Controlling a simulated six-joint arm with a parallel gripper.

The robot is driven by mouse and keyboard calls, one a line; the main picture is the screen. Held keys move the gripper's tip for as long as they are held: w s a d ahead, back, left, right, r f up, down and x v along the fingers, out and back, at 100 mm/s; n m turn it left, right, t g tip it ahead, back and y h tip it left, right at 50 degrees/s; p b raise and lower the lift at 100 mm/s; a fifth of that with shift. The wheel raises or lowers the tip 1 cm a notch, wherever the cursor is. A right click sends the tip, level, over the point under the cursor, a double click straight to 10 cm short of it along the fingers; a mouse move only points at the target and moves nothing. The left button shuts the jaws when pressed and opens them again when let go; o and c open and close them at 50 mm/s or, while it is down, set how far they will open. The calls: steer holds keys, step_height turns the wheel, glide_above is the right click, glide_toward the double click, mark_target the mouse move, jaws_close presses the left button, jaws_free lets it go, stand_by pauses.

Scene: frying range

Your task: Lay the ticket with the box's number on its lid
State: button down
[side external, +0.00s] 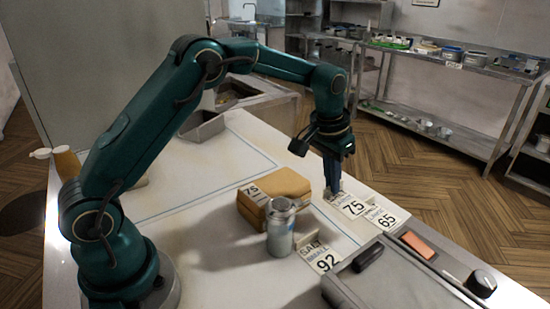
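The tan box (284,187) lies on the white counter, with a label (256,194) on it that reads 75. Three white tickets lie to its right and front: the 75 ticket (353,208), the 65 ticket (386,220) and the 92 ticket (325,262). My gripper (332,186) points down at the far left end of the 75 ticket, right of the box. Its fingertips are low, close to the ticket; I cannot tell whether they touch or grip it. No ticket is visible on the box's top apart from its own label.
A metal canister (281,229) stands upright against the near side of the box, beside the 92 ticket. A grey appliance (405,278) with a red switch and black knob fills the near right. The counter (200,225) left of the box is clear.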

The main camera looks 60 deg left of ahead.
steer(key=shift+n, duration=0.3)
steer(key=s+a+r, duration=0.2)
steer(key=a, duration=0.2)
steer(key=s+a+r, duration=0.2)
steer(key=a, duration=0.2)
steer(key=s+a+r, duration=0.2)
steer(key=a, duration=0.2)
steer(key=shift+s+a+r, duration=0.25)
steer(key=shift+s, duration=0.15)
steer(key=shift+s+a, duration=0.25)
steer(key=shift+f, duration=2.7)
steer(key=c, duration=1)
jaws_free()
